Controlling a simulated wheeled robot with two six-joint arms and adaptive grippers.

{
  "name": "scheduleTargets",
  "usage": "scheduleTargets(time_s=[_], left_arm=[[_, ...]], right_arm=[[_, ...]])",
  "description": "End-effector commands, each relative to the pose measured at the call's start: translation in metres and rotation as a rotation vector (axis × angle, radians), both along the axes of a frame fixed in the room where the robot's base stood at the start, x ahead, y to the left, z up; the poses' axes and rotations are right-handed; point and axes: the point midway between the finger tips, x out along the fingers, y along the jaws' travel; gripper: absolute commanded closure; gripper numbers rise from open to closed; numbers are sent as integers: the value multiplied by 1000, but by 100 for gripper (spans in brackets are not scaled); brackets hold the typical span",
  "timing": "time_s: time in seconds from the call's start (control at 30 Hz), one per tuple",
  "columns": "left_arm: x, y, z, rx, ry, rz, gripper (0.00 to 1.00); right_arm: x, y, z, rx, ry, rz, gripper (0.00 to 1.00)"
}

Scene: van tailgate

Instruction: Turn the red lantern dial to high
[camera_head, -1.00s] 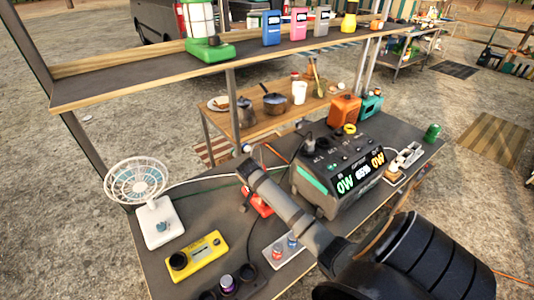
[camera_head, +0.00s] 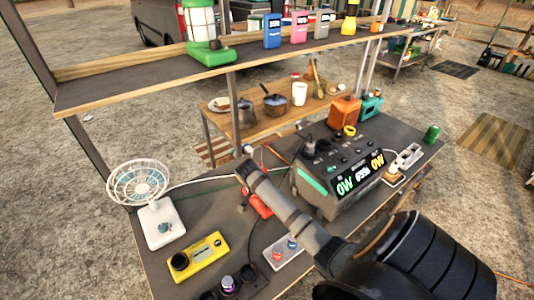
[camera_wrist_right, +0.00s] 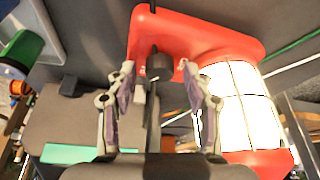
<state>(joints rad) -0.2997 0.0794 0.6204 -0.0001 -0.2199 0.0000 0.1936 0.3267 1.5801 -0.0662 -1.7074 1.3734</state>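The red lantern (camera_wrist_right: 215,35) fills the top and right of the right wrist view, with a red base and a lit white caged globe (camera_wrist_right: 240,105). A dark dial (camera_wrist_right: 160,66) stands out from the base. My right gripper (camera_wrist_right: 158,76) is open, with one fingertip on each side of the dial and gaps between. In the head view the red lantern (camera_head: 259,205) is mostly hidden behind my right arm, and the fingers there are hidden too. My left gripper is in neither view.
A power station (camera_head: 340,165) stands right of the lantern. A white fan (camera_head: 160,225), a yellow device (camera_head: 198,257) and a switch panel (camera_head: 287,252) are on the same table. A shelf (camera_head: 130,88) with a green lantern (camera_head: 205,50) runs above.

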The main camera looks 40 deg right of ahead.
Motion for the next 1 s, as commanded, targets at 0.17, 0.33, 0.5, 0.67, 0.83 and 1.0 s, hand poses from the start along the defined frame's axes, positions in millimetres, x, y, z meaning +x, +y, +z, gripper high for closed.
scheduleTargets(time_s=[0.17, 0.33, 0.5, 0.67, 0.83, 1.0], left_arm=[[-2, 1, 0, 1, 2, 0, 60], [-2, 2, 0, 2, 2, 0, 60], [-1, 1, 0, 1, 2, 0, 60], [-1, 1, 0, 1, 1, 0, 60], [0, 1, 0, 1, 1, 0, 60], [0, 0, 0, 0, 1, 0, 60]], right_arm=[[0, 0, 0, 0, 0, 0, 48], [0, 8, 19, 0, -4, 2, 48], [-2, 20, 49, 0, -3, 0, 48], [-3, 28, 66, 1, 0, 1, 48], [-4, 29, 69, 0, 1, 1, 48], [-4, 29, 69, 0, 0, 0, 48]])
